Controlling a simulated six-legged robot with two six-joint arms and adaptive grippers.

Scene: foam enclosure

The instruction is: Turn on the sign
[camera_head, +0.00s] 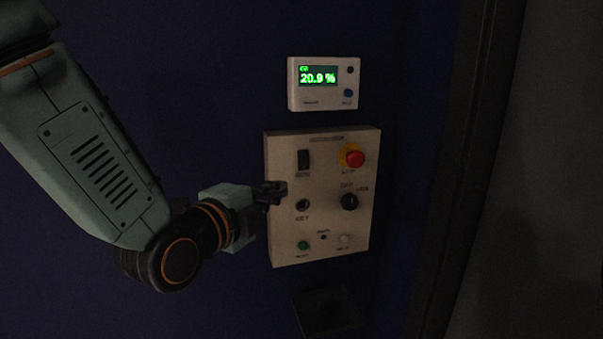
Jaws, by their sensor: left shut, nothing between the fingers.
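A beige control panel (323,230) is fixed to the dark blue wall. It has a black rocker switch (303,159) at upper left and a red stop button (355,159) on a yellow base at upper right. A keyhole marked KEY (302,205) is at middle left, and a black rotary knob (349,202) at middle right. A green button (303,246) and a pale button (345,240) are along the bottom. My left gripper (277,192) is shut and empty, at the panel's left edge, between the rocker switch and the keyhole in the picture. Contact cannot be told. My right gripper is not in view. No lit sign is seen.
A white meter (318,96) with a green display reading 20.9 % is on the wall above the panel. A dark box (326,312) is below it. A dark vertical frame (465,170) stands to the right.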

